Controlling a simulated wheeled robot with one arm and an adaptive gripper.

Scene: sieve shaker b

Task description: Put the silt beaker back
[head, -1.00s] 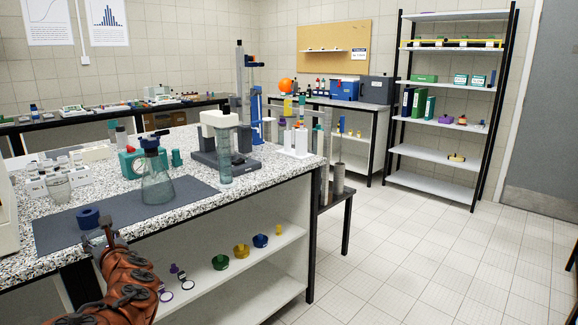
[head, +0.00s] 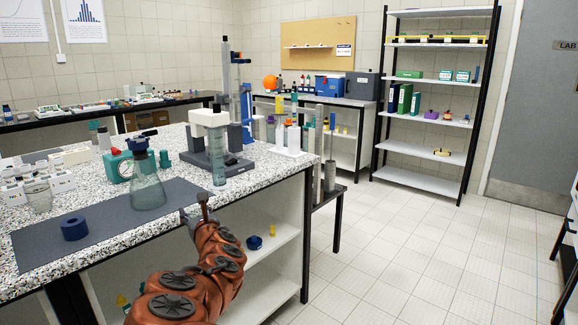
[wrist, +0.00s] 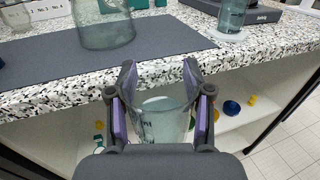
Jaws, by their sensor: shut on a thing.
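My gripper (wrist: 160,85) is shut on a clear glass beaker (wrist: 162,122), which sits between the purple-padded fingers in the wrist view. Dark marks show on its wall; I cannot read them. The held beaker is in front of the bench's front edge. In the head view my gripper (head: 195,212) is at the bench's front edge, right of the blue ring, and the beaker is not clearly visible there. Another clear beaker (head: 38,194) stands on the speckled bench (head: 255,180) at the left, near white blocks.
A dark mat (head: 110,217) lies along the front of the bench, with a blue ring (head: 75,229) and a stoppered flask (head: 146,185) on it. A clear cylinder (head: 219,155) stands by a grey-based device (head: 215,160). An open shelf (head: 280,232) is below; floor at right is clear.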

